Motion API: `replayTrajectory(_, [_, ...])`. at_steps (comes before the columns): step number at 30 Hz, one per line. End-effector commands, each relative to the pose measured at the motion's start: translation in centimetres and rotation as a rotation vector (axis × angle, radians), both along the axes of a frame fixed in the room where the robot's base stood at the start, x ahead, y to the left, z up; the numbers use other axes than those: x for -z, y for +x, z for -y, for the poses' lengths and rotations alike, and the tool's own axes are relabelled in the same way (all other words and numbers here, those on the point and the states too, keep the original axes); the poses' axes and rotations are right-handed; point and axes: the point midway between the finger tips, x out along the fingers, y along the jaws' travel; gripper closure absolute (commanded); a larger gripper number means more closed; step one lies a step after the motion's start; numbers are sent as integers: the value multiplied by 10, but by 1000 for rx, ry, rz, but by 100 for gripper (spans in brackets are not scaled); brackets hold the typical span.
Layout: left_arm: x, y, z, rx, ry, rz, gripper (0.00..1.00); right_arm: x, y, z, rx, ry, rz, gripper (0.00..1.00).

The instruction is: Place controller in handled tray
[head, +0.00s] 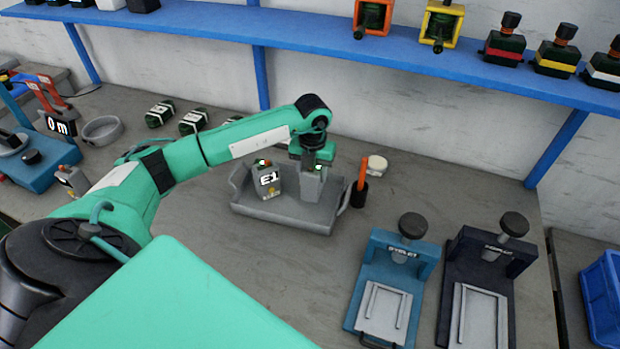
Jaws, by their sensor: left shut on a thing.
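The grey handled tray (275,214) sits on the bench in the middle of the head view. One grey controller (267,184) with a lit display reading "E1" stands in its left part, tilted a little. My left gripper (318,166) reaches down over the right part of the tray. It is shut on a second grey boxy thing, which looks like another controller (312,187), upright inside the tray outline. The gripper hides its upper part, and I cannot tell whether it touches the tray floor. Another controller (72,181) stands at the left, partly behind my arm. My right gripper is not in view.
An orange pen in a dark cup (359,192) and a pale round piece (377,164) stand close right of the tray. Two press fixtures, blue (426,262) and dark (519,262), stand at front right. A blue shelf (300,38) runs above the back.

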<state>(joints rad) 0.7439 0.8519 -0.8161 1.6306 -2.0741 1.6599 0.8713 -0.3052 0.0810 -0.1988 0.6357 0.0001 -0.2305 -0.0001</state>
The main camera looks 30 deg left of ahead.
Motion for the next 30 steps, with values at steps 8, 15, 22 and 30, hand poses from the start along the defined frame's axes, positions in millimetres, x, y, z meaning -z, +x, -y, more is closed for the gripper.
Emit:
replayTrajectory(8, [32, -1, 1, 1, -1, -3, 79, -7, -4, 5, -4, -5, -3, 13])
replayTrajectory(15, [38, 0, 0, 2, 0, 0, 79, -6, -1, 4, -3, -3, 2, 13])
replayTrajectory(22, [41, 0, 0, 2, 0, 0, 43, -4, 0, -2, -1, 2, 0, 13])
replayTrajectory(30, [41, 0, 0, 2, 0, 0, 31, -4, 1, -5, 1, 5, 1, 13])
